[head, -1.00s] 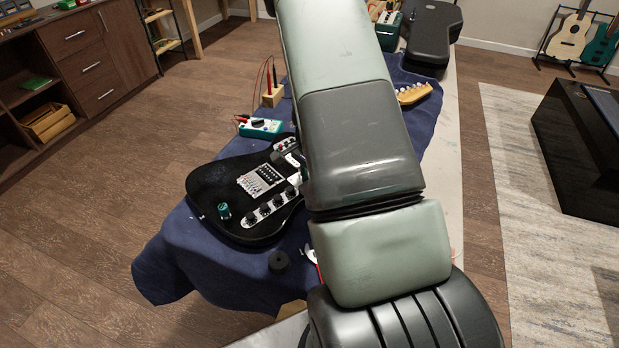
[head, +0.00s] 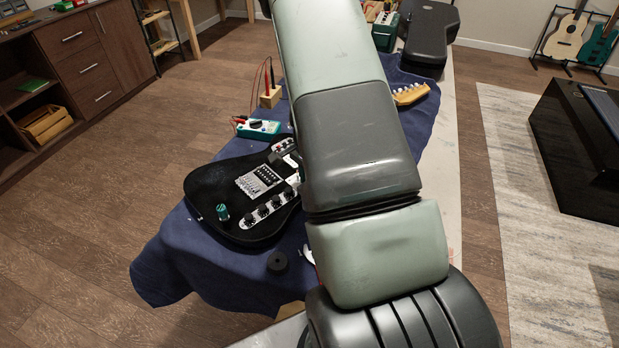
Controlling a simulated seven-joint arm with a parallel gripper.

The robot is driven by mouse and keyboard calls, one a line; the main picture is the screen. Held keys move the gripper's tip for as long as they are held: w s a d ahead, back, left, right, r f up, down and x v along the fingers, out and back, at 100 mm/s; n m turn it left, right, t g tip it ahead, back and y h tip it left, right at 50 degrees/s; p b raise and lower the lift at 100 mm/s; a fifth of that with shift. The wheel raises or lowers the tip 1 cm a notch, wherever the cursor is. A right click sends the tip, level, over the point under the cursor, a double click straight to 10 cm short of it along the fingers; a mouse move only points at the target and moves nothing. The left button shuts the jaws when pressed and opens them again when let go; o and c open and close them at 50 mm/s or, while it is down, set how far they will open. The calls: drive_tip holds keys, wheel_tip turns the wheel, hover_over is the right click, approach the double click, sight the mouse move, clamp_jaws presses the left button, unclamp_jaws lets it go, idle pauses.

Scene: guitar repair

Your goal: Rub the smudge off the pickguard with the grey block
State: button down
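The black electric guitar (head: 215,190) lies on a blue cloth. Its bridge (head: 259,181) and control plate with dark knobs (head: 262,210) are in plain sight. My arm hides the upper part of its body and most of the neck. I cannot make out the pickguard's smudge or the grey block.
A green-capped small jar (head: 223,212) stands on the guitar's lower body. A black round piece (head: 277,262) sits on the blue cloth (head: 180,255) in front. A teal meter (head: 258,128) and a wooden block with leads (head: 270,97) lie behind. The headstock (head: 411,94) shows right of my arm.

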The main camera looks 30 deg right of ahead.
drive_tip(key=shift+s+a+f, duration=0.1)
drive_tip(key=shift+a, duration=0.3)
drive_tip(key=shift+d, duration=0.35)
drive_tip(key=shift+a+r, duration=0.2)
drive_tip(key=shift+a, duration=0.05)
drive_tip(key=shift+d+f, duration=0.1)
drive_tip(key=shift+d, duration=0.4)
drive_tip(key=shift+a, duration=0.2)
